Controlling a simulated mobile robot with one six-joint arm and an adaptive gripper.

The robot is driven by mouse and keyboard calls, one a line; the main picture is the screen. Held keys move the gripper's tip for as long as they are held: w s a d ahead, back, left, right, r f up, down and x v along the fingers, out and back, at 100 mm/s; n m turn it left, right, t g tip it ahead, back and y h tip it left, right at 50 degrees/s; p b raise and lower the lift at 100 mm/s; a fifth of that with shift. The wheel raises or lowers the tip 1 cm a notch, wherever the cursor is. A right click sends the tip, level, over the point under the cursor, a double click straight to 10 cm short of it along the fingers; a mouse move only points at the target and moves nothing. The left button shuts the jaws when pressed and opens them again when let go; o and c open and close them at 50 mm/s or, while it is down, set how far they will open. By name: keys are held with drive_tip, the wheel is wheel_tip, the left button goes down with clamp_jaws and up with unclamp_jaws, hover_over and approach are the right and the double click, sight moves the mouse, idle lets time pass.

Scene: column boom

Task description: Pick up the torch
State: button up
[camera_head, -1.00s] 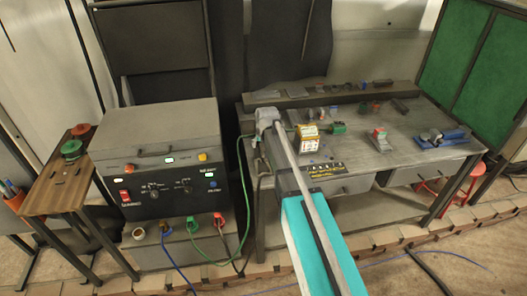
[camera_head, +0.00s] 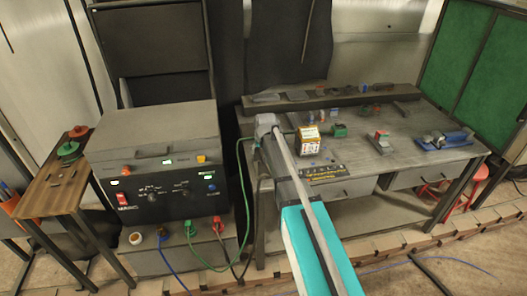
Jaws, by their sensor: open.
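I cannot make out the torch with certainty; my arm covers part of the workbench (camera_head: 350,172). My teal and grey arm reaches from the bottom middle up to the bench's left end, where its far part ends in a pale grey rounded piece. I cannot make out any gripper fingers there. A green cable (camera_head: 241,200) runs from the front of the black power unit (camera_head: 160,190) up to the bench's left end. Where it ends is hidden behind my arm.
A small box (camera_head: 308,142), a green block (camera_head: 339,130), a red and grey item (camera_head: 381,137) and a blue vise-like tool (camera_head: 444,140) stand on the bench. A wooden side table (camera_head: 40,192) stands at the left. A red stool (camera_head: 468,184) is under the bench's right side.

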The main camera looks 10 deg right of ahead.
clamp_jaws()
idle(0.3)
drive_tip(key=shift+r, duration=0.1)
wheel_tip(320, 180, up, 2)
drive_tip(key=p, duration=0.2)
drive_tip(key=shift+r+p, duration=0.25)
drive_tip(key=shift+p, duration=0.15)
drive_tip(key=s+d+r+p, duration=0.6)
drive_tip(key=s+r+p, duration=0.4)
drive_tip(key=s, duration=0.2)
drive_tip(key=shift+s+d+r, duration=0.15)
drive_tip(key=shift+s, duration=0.1)
idle(0.4)
